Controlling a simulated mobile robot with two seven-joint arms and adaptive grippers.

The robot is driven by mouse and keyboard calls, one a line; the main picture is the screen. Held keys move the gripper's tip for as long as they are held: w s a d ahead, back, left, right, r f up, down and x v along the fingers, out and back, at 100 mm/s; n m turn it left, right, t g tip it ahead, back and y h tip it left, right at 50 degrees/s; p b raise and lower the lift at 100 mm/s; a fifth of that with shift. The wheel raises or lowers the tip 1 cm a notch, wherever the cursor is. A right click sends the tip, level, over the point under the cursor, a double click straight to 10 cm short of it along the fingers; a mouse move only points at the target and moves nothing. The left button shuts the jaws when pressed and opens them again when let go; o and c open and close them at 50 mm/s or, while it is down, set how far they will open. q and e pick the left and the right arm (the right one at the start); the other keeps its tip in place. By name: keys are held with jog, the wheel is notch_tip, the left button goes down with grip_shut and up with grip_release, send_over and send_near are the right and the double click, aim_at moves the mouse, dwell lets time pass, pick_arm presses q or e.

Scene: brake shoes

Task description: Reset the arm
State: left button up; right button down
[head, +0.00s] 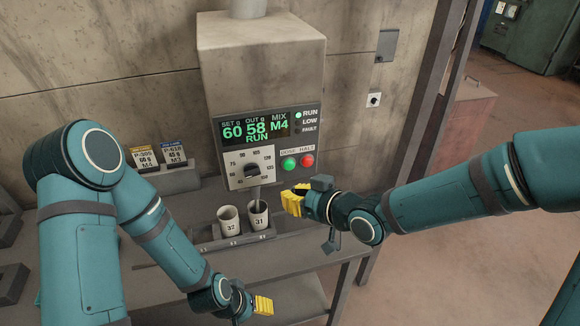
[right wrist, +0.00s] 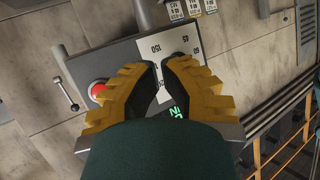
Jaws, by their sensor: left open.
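My left gripper (head: 263,305) is open, low in front of the shelf, below the cups and apart from them. My right gripper (head: 295,201) is in front of the machine, below its green and red buttons and right of cup 31 (head: 259,221). The right wrist view shows its yellow fingers (right wrist: 167,68) with a gap between them and nothing held. The machine's display (head: 255,128) reads SET 60, OUT 58, M4 and RUN. Cup 31 stands under the spout with something dark inside. Cup 32 (head: 229,226) stands left of it in the same holder.
The dial (head: 252,164) sits beside the green button (head: 289,163) and red button (head: 307,160). Two labelled cards, P-305 (head: 144,157) and P-61R (head: 175,153), stand at left. A metal post (head: 437,85) rises at right. The floor beyond is largely clear.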

dwell(0.4)
jog(key=s+d+f+m+g+h+b, duration=0.2)
jog(key=d+f+m, duration=0.1)
jog(key=f, duration=0.7)
jog(key=s+d+f+m+g+h+b, duration=0.1)
jog(key=s+d+f+m+h+b, duration=0.15)
jog(key=f, duration=0.85)
jog(key=s+d+f+m+g+h+b, duration=0.1)
jog(key=s+d+f+m+g, duration=0.1)
jog(key=s+f, duration=0.3)
jog(key=s+d+f+m+g, duration=0.2)
jog(key=s+f, duration=0.3)
jog(key=f, duration=0.4)
jog(key=shift+d+h+b, duration=0.35)
jog(key=shift+d, duration=0.45)
